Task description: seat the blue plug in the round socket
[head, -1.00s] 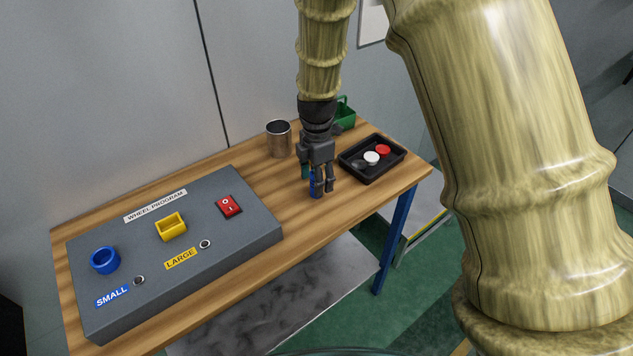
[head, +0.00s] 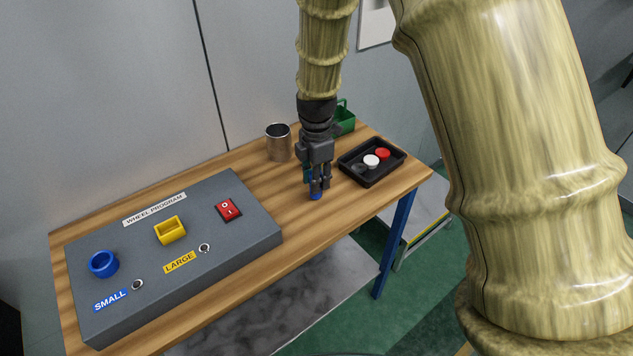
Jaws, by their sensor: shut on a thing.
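The blue plug (head: 316,196) stands on the wooden table, mostly hidden by the fingers around it. My gripper (head: 318,188) points down and is shut on the plug. The round socket (head: 103,264) is a blue ring at the left end of the grey panel box, near the SMALL label. My gripper is well to the right of the socket. Whether the plug touches the table cannot be told for sure.
The grey panel (head: 215,262) also bears a yellow square socket (head: 170,229) and a red switch (head: 229,210). A metal cup (head: 279,143), a green container (head: 345,119) and a black tray (head: 372,177) with red and white discs stand around my gripper. Bare table lies between panel and tray.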

